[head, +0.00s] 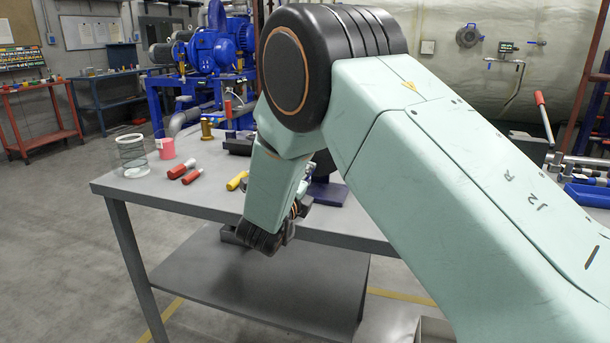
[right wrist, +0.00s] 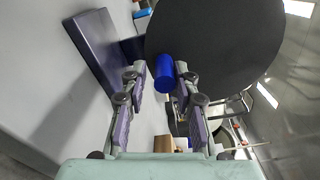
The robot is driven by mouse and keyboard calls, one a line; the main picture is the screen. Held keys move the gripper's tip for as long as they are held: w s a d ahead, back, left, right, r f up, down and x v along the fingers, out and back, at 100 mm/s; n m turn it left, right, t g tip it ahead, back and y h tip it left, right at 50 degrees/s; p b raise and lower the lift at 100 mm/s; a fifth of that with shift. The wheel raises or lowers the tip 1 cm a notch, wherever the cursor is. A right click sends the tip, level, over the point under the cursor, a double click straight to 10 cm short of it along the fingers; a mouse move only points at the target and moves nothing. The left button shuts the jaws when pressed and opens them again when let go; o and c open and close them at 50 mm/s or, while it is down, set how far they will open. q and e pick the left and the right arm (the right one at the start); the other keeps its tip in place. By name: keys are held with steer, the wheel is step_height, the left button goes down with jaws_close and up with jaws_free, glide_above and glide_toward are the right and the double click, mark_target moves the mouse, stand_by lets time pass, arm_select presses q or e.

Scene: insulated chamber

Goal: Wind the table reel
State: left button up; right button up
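The table reel shows in the right wrist view as a large black disc (right wrist: 215,45) with a blue cylindrical handle (right wrist: 164,73) and a dark purple base (right wrist: 104,48). My right gripper (right wrist: 160,76) is open, with a finger on each side of the handle. A gap shows at the left finger; the right finger is very near the handle, and contact cannot be told. In the head view my right arm hides most of the reel; part of its dark base (head: 330,194) shows on the table. My left gripper is in neither view.
A blue tray (head: 588,195) lies at the right.

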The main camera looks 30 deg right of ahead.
steer(key=shift+o, duration=1.2)
steer(key=shift+w+r, duration=0.1)
steer(key=v, duration=0.6)
steer(key=shift+a, duration=0.15)
steer(key=shift+s+a, duration=0.35)
steer(key=shift+s, duration=0.15)
